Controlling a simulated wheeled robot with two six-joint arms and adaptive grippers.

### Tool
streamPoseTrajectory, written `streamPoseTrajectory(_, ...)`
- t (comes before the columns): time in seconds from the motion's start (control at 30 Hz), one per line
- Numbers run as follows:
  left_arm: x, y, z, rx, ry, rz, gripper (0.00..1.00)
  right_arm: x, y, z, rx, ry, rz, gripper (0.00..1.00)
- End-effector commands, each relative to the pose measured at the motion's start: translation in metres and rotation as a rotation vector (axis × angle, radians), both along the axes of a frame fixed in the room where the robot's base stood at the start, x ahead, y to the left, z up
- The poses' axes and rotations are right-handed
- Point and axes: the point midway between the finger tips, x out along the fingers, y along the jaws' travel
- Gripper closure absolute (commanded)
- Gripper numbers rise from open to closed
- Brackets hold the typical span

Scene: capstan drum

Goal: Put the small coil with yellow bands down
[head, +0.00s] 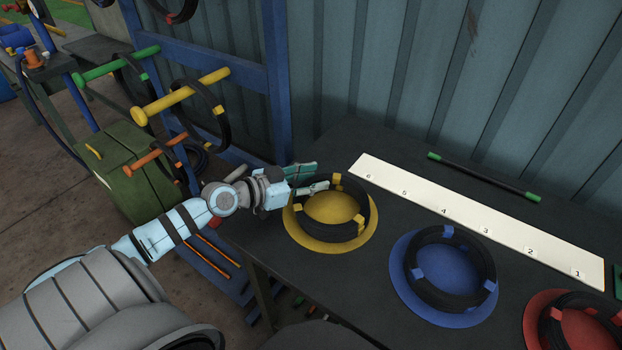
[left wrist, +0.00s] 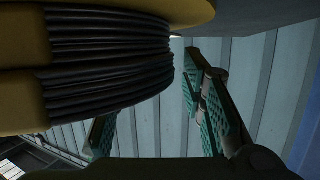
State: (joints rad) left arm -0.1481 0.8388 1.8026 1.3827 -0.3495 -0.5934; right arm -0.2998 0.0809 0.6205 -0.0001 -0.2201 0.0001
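The small black coil with yellow bands (head: 362,222) lies on the yellow disc (head: 331,246) on the dark table. In the left wrist view the coil (left wrist: 110,70) fills the upper left, with a yellow band (left wrist: 22,100) at its edge. My left gripper (head: 318,177) is at the coil's far left rim. Its two teal fingers are spread apart; in the left wrist view wall shows between them and no coil is clamped. Whether a finger still touches the coil I cannot tell. My right gripper is not in view.
A blue-banded coil (head: 461,299) lies on a blue disc (head: 409,283), and a red-banded coil lies at the lower right. A white numbered strip (head: 465,222) and a green-ended black rod (head: 483,177) lie behind. A rack with a yellow peg (head: 185,95) stands left of the table.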

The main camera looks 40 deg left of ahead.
Motion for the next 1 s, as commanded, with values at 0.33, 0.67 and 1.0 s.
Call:
streamPoseTrajectory(0.33,-0.005,-0.001,-0.004,-0.020,0.032,0.004,0.63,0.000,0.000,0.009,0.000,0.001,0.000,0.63)
streamPoseTrajectory(0.67,-0.045,0.016,0.012,-0.001,0.026,-0.001,0.63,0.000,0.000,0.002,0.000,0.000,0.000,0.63)
streamPoseTrajectory(1.0,-0.079,0.029,0.038,-0.009,0.020,0.004,0.63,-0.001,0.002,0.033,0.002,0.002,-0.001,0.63)
